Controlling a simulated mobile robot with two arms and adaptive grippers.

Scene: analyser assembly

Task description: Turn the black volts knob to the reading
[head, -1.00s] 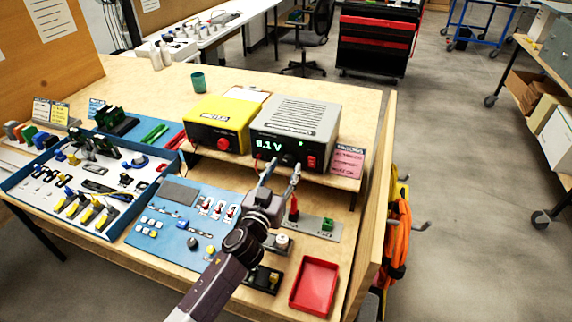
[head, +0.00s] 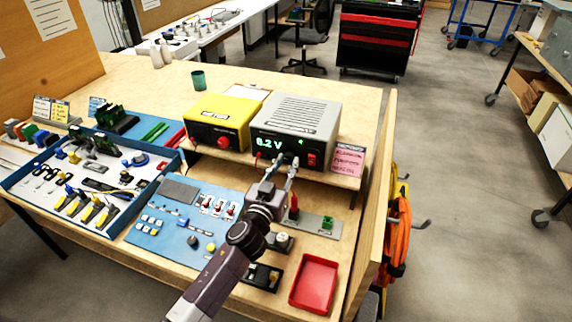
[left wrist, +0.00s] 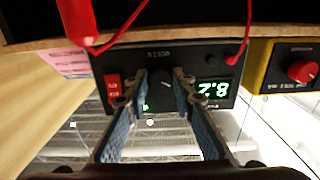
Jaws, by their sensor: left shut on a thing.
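My left gripper (head: 279,166) reaches up to the panel. In the left wrist view, where the panel appears upside down, the fingers of this gripper (left wrist: 161,86) stand on both sides of the knob, shut on it. My right gripper is not in view.
A red switch (head: 312,160) is right of the knob. The yellow unit (head: 212,108) stands close on the left. A blue panel (head: 160,228) and an empty red tray (head: 314,285) lie below.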

